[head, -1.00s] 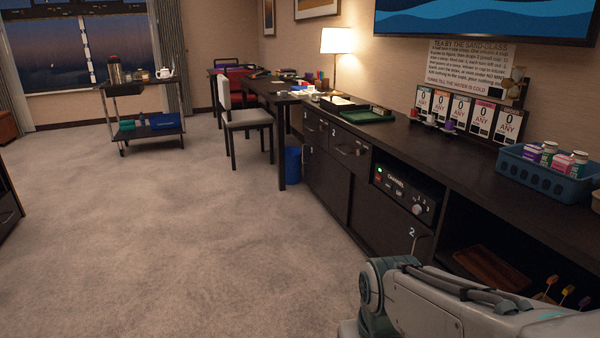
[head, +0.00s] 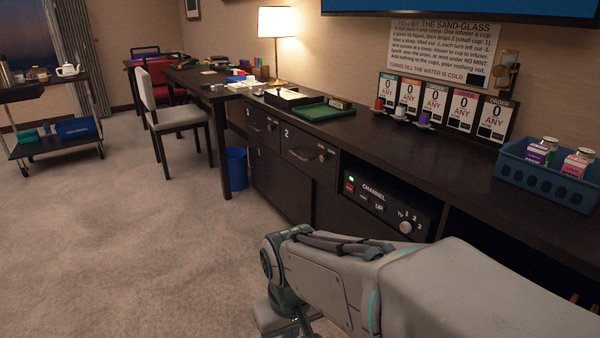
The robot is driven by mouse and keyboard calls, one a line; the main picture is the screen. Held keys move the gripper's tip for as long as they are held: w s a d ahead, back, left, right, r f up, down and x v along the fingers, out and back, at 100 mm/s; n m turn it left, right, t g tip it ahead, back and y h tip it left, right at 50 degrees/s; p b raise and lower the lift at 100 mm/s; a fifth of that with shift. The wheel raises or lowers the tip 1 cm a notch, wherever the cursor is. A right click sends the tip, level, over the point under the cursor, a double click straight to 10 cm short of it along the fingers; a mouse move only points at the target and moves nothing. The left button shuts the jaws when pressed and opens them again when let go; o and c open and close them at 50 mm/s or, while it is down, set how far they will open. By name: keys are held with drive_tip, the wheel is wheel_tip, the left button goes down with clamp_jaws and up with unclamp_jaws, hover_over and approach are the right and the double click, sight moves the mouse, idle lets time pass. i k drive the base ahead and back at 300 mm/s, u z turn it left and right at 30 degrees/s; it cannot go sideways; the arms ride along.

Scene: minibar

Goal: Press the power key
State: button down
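A black box marked CHANNEL (head: 390,202) sits in an open bay of the dark sideboard, right of the middle in the head view. At its left end a small green light (head: 351,178) glows above a red key (head: 349,187); the key's label is too small to read. Further right are a key marked UP (head: 378,207) and a round knob (head: 405,227) with TV, 1, 2 and 3 around it. My arm crosses the lower right, in front of and below the box. My gripper is not in view.
The sideboard (head: 350,130) runs along the right wall and holds a green tray (head: 322,112), several ANY cards (head: 435,103) and a blue basket (head: 540,185) of small jars. Drawer handles (head: 305,155) stick out left of the box. The carpet (head: 130,260) at left is clear.

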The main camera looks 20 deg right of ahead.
sight(350, 188)
drive_tip(key=z, duration=0.85)
drive_tip(key=i, duration=0.9)
drive_tip(key=z, duration=1.05)
